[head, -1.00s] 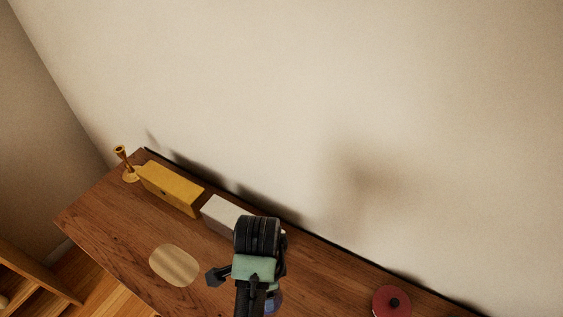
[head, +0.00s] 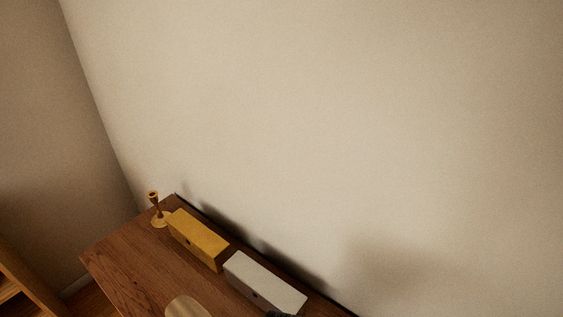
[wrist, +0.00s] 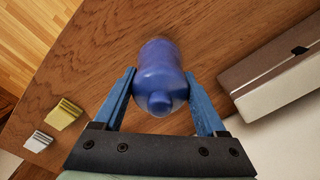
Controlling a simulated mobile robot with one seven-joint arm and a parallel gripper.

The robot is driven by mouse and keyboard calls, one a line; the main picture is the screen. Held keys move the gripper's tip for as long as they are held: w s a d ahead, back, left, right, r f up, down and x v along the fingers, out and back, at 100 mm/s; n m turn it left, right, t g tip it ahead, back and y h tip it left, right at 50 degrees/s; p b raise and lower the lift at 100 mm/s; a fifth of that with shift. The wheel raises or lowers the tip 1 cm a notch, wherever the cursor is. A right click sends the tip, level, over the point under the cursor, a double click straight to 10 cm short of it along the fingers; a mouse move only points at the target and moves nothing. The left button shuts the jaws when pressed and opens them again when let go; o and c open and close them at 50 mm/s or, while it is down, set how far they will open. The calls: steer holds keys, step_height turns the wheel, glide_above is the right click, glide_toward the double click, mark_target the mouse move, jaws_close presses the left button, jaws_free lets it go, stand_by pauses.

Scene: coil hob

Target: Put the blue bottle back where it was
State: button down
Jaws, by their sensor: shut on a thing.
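The blue bottle (wrist: 160,70) is in the middle of the wrist view, between the two blue fingers of my gripper (wrist: 163,92). My gripper is shut on it, one finger on each side. The bottle's narrow neck end points toward the camera. Wood surface shows around and behind the bottle. I cannot tell whether its base touches that surface. In the head view the bottle and fingers are out of frame.
The wooden top (head: 125,270) runs along the wall and holds a brass candlestick (head: 157,212), a yellow box (head: 198,240), a white box (head: 262,282) and a pale oval mat (head: 187,308). In the wrist view, a pale box (wrist: 280,75) lies right of the bottle.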

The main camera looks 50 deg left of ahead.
jaws_free()
